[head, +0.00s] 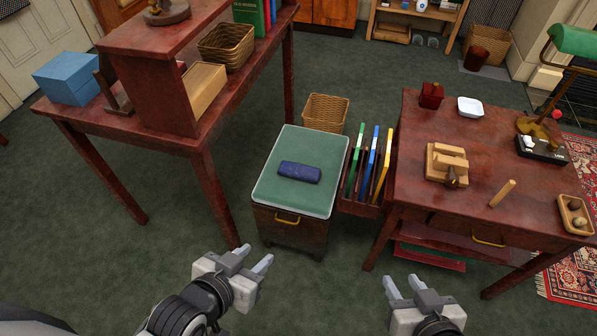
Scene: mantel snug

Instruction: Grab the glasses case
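A dark blue glasses case (300,172) lies on the green top of a small wooden cabinet (320,205), near the middle of the head view. My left gripper (251,256) is below and left of the cabinet in the picture, its two fingers apart with nothing between them. My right gripper (403,284) is at the lower right, in front of the desk, its fingers apart and empty. Both grippers are clear of the case.
A red-brown desk (480,222) with a wooden block set (446,165) and a lamp stands right. A rack of upright folders (369,165) stands beside the cabinet. A wicker basket (325,113) is behind it. A taller table (130,125) stands left. Dark carpet lies in front.

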